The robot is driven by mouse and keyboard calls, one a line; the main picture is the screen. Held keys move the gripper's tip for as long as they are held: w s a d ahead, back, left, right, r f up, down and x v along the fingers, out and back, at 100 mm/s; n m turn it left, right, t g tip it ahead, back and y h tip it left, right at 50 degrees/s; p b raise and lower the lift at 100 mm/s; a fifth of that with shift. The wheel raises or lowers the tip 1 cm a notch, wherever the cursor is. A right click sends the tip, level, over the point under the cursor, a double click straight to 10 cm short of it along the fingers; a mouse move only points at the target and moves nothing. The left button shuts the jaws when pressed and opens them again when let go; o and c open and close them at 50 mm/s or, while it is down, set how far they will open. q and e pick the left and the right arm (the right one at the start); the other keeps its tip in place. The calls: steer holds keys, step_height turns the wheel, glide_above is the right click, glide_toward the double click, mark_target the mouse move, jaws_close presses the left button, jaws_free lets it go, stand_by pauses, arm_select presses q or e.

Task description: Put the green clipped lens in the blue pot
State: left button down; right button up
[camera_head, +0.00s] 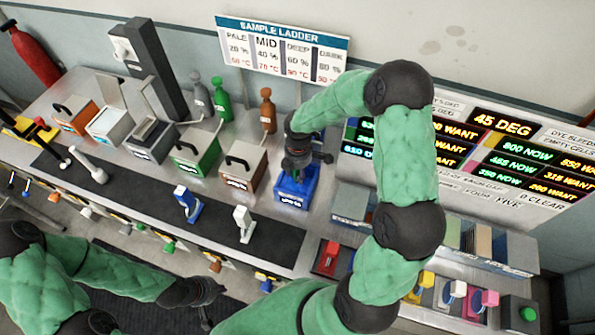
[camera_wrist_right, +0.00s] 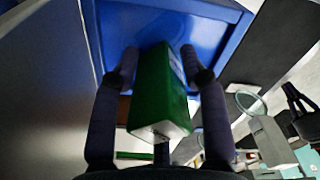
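The blue pot (camera_head: 292,196) stands at the right end of the row of pots; its blue rim (camera_wrist_right: 235,25) fills the top of the right wrist view. My right gripper (camera_head: 297,150) is directly over it, pointing down. In the right wrist view a green block, the green clipped lens (camera_wrist_right: 160,95), sits between the two fingers of my right gripper (camera_wrist_right: 160,62), which appear closed on its sides. Its far end reaches towards the pot and is partly hidden.
Pots in orange (camera_head: 75,117), green (camera_head: 195,153) and brown (camera_head: 243,166) stand left of the blue pot. A blue clip (camera_head: 187,204) and a white clip (camera_head: 243,223) stand on the dark strip in front. Bottles (camera_head: 267,110) stand behind. Racks (camera_head: 350,207) are at right.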

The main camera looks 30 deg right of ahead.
steer(key=shift+r, duration=0.15)
steer(key=shift+r, duration=0.25)
step_height(320, 180, up, 12)
steer(key=shift+f+p, duration=0.15)
steer(key=shift+p, duration=0.65)
